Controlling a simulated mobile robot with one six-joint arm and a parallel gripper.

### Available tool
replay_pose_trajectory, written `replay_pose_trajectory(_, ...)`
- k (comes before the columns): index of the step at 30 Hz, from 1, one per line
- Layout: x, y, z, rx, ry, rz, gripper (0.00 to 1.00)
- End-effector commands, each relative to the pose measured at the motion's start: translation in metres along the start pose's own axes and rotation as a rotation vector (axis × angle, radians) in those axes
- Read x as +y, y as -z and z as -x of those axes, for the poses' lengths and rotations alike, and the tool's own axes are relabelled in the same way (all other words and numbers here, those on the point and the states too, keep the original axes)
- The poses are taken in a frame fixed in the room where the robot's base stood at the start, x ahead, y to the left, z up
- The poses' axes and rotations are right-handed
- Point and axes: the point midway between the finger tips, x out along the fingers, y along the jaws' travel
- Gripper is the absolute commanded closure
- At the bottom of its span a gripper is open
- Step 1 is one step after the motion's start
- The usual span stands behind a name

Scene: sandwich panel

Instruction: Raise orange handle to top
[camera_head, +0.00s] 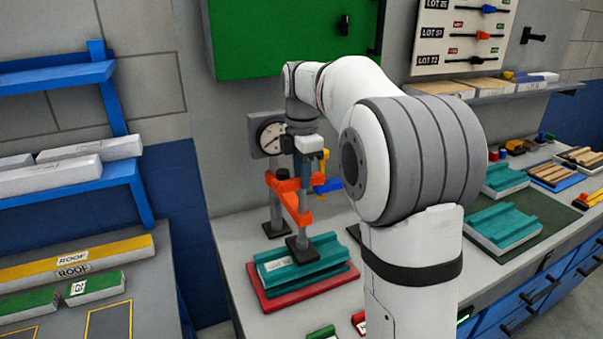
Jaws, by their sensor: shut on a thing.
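An orange handle (290,196) belongs to a small press with a dark post and a square foot resting on a teal block (297,262). My gripper (302,176) points down at the upper part of the press, in front of the round dial gauge (272,135). It is shut at the orange part; the fingertips are small and partly hidden, so the exact grip point is unclear. A blue lever (328,186) sticks out to the right of the orange part. The teal block lies on a red plate (262,299) on the grey bench.
A green cabinet (270,40) hangs behind my arm. A panel with several sliders (462,35) and a shelf (500,88) are at upper right. More teal blocks (500,225) lie on the bench at right. A blue rack (140,170) stands at left.

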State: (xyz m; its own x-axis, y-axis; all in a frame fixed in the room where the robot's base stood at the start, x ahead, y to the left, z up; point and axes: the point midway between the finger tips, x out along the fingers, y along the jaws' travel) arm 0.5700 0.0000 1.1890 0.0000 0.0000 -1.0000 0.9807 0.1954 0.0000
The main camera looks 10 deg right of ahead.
Motion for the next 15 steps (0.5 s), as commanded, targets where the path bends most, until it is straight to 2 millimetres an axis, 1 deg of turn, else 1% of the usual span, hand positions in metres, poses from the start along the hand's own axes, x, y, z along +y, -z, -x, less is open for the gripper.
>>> replay_pose_trajectory(10,0.0,0.0,0.001,0.0,0.001,-0.001,1.0)
replay_pose_trajectory(13,0.0,-0.001,0.006,0.0,0.0,-0.001,1.0)
replay_pose_trajectory(15,0.0,-0.001,0.014,0.0,0.0,-0.001,1.0)
